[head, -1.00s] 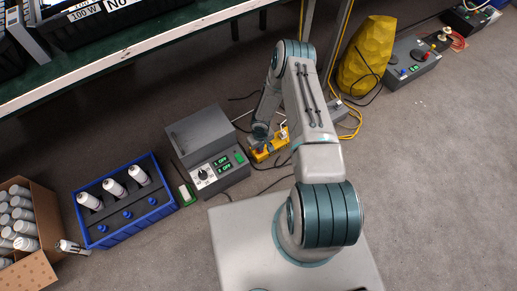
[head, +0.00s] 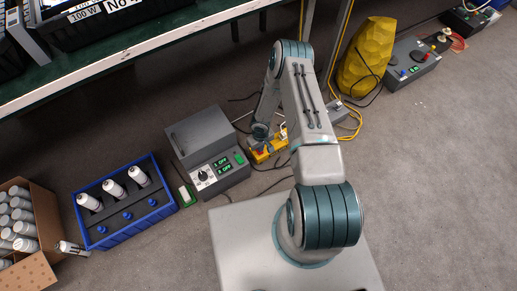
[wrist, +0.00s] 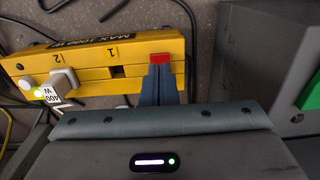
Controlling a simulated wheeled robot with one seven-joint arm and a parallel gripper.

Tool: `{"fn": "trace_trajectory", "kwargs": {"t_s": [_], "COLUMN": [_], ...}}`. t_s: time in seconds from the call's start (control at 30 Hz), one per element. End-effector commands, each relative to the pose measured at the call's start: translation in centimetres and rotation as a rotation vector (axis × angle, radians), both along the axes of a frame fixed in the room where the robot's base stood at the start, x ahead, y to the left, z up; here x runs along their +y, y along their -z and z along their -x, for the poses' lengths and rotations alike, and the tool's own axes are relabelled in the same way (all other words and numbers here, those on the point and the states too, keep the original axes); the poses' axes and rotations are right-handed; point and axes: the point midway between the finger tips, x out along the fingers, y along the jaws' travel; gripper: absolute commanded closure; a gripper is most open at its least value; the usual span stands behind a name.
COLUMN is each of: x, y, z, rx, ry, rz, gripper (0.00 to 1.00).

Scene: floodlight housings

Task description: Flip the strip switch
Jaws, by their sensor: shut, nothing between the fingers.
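The yellow power strip (wrist: 95,68) lies across the upper left of the wrist view, marked MAX 1000 W, with sockets numbered 1 and 2. Its red switch (wrist: 160,57) is at the strip's right end. My gripper (wrist: 158,68) is shut and empty, its fingertips at the switch's near edge; I cannot tell whether they touch it. A white plug (wrist: 65,82) with a 400 W tag sits in the strip near socket 2, beside a lit green light. In the head view the strip (head: 270,150) is partly hidden by my arm.
A grey control box (head: 213,160) with a display reading OFF twice stands just left of the strip. A blue crate (head: 163,210) with white canisters and a cardboard box (head: 45,240) are farther left. Dark cables and a yellow sack (head: 365,60) lie around.

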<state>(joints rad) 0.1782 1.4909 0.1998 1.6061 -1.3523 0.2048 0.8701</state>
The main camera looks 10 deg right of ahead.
Motion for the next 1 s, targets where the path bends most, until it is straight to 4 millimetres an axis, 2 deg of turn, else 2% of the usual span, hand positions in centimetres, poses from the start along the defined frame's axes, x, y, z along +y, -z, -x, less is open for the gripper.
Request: {"fn": "trace_trajectory", "kwargs": {"t_s": [0.03, 0.6, 1.0], "x": [0.0, 0.0, 0.0], "y": [-0.8, -5.2, -5.7], "z": [0.0, 0.1, 0.1], "rx": [0.0, 0.001, 0.001], "ry": [-0.001, 0.002, 0.001], "rz": [0.001, -0.001, -0.001], "gripper": [1.0, 1.0, 1.0]}}
